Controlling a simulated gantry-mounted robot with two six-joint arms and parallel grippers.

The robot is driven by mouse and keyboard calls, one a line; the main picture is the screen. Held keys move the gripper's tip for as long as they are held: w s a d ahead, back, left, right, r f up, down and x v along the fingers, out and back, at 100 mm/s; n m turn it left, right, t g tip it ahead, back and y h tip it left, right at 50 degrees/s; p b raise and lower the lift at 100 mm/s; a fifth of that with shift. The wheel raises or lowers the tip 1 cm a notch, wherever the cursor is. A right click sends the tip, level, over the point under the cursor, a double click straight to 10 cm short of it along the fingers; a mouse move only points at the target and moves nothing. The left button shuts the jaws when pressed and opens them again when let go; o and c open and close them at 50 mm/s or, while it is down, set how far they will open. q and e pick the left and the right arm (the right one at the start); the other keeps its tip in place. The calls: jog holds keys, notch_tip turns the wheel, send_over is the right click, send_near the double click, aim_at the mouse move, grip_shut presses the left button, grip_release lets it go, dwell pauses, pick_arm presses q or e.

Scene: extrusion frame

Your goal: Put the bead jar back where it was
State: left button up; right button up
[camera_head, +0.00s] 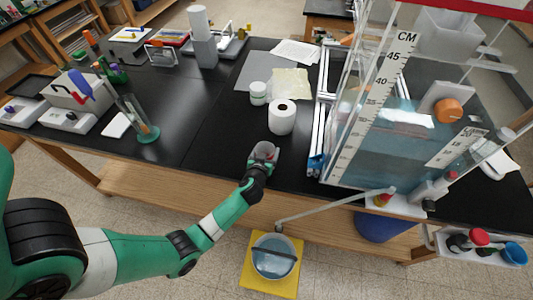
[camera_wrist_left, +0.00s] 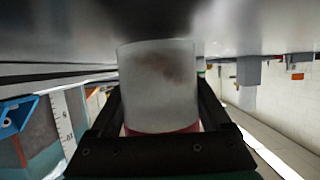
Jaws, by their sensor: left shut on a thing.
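My left gripper (camera_head: 262,155) is over the front edge of the black bench in the head view. It is shut on a jar (camera_head: 265,149), which looks pale with a reddish part. In the left wrist view the jar (camera_wrist_left: 160,85) fills the space between the fingers (camera_wrist_left: 160,130). It is a cloudy, translucent cylinder with a red band at the end nearest the wrist. I cannot tell whether the jar touches the bench top. My right gripper is not in view.
A white paper roll (camera_head: 282,117) stands just beyond the gripper, with a small white tub (camera_head: 258,93) behind it. A large water tank with a CM scale (camera_head: 372,97) stands to the right. A glass cylinder (camera_head: 143,125) stands to the left. Dark bench top (camera_head: 215,125) between is clear.

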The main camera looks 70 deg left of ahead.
pick_arm(q)
jog(key=shift+f, duration=0.15)
jog(key=shift+f, duration=0.1)
jog(key=o, duration=1.3)
jog(key=shift+c, duration=0.2)
jog(key=shift+r, duration=0.3)
jog(key=p+v, duration=0.2)
jog(key=v, duration=1)
jog(key=shift+f, duration=0.15)
